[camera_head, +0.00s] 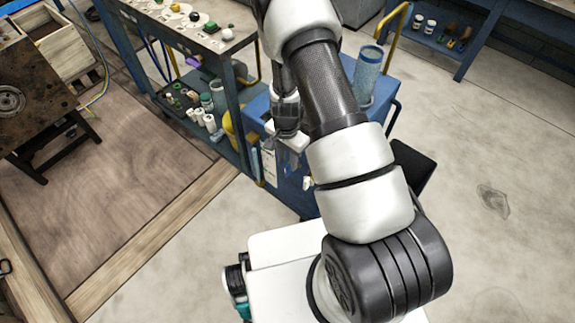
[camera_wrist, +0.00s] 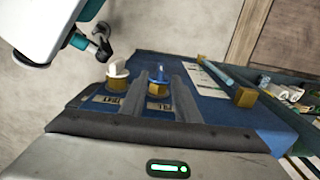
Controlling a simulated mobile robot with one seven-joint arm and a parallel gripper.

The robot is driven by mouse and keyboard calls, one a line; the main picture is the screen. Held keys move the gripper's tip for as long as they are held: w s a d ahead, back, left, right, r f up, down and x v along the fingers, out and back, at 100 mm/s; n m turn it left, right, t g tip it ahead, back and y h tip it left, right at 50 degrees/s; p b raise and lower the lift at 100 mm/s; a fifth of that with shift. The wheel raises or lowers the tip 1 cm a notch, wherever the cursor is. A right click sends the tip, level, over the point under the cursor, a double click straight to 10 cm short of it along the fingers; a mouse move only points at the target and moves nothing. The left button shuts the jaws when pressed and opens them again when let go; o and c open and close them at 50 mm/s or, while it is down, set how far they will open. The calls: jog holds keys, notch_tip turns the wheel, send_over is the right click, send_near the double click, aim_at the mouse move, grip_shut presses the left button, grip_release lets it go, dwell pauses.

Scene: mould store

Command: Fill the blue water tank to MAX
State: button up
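That front carries a brass valve with a blue knob (camera_wrist: 158,74), a second valve with a white knob (camera_wrist: 117,69), and a thin sight tube (camera_wrist: 222,80) with brass ends beside a white card (camera_wrist: 202,72). I cannot read the water level or any MAX mark. My gripper (camera_wrist: 160,80) is at the blue knob, one dark finger on each side. I cannot tell whether they touch it.
A blue-tinted clear cylinder (camera_head: 368,75) stands on the tank's top. A workbench (camera_head: 190,22) with bottles on its lower shelf (camera_head: 208,122) adjoins the tank on the left. A yellow handle (camera_head: 394,20) rises behind. Concrete floor at right is open.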

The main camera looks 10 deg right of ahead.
notch_tip(320, 180, up, 12)
jog(key=p, duration=0.2)
dwell(0.4)
notch_tip(320, 180, up, 10)
jog(key=n+t, duration=0.1)
jog(key=n, duration=0.1)
send_over(287, 166)
jog(key=a, duration=0.1)
jog(key=s+a+r+n+t+y, duration=0.1)
jog(key=s+r+n+t, duration=0.2)
jog(key=r, duration=1.1)
jog(key=s+d+r+n+t, duration=0.2)
jog(key=s+r+n, duration=0.4)
jog(key=s+r, duration=0.9)
notch_tip(287, 166, up, 14)
jog(key=p, duration=1.6)
jog(key=shift+s+r+h, duration=0.2)
jog(key=shift+s+h, duration=0.2)
jog(key=shift+s, duration=0.05)
